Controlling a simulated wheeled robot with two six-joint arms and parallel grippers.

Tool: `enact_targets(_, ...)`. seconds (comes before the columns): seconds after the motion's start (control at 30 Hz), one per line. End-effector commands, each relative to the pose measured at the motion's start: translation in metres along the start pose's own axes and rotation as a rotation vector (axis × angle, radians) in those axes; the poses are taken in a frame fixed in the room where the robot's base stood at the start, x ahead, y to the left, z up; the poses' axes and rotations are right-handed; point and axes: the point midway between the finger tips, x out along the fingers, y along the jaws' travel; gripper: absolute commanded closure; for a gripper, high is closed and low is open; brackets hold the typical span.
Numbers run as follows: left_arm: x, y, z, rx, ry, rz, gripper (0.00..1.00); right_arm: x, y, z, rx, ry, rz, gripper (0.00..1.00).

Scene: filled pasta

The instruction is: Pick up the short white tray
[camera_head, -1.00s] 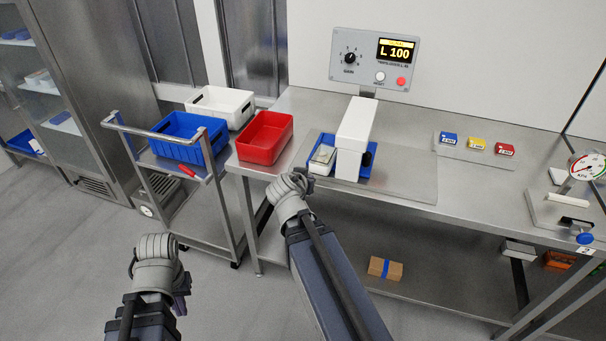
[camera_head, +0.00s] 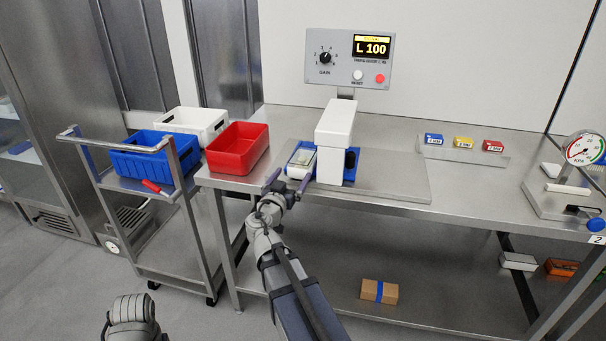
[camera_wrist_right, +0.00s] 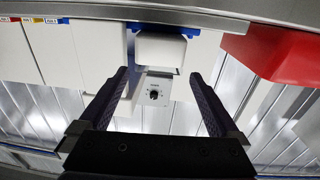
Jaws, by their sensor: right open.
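A small, low white tray (camera_head: 301,163) sits in the blue holder (camera_head: 299,146) on the bench, left of the white arch-shaped housing (camera_head: 334,139). In the right wrist view a white block-like shape (camera_wrist_right: 160,48), which looks like the tray, lies between and beyond my finger tips. My right gripper (camera_head: 288,183) is open and empty at the bench's front edge, just in front of the tray. Its two dark fingers (camera_wrist_right: 158,75) are spread in the wrist view, with no contact visible. Of my left arm only a grey wrist part shows at the bottom; its fingers do not show.
A red bin (camera_head: 237,148) stands on the bench left of the tray. Blue (camera_head: 150,160) and white (camera_head: 192,122) bins stand on the cart. The control panel (camera_head: 347,60) is behind the housing. The metal plate (camera_head: 395,180) to its right has clear room.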

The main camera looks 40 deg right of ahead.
Motion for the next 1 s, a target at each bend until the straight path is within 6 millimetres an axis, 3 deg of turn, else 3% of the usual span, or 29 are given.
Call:
enact_targets(0.67,-0.002,0.0,0.0,0.0,0.0,0.0,1.0,0.034,-0.001,-0.003,-0.001,0.004,-0.001,0.03)
enact_targets(1.0,-0.005,-0.001,0.0,0.0,0.0,0.0,1.0,0.078,0.001,-0.006,-0.001,0.003,0.0,0.03)
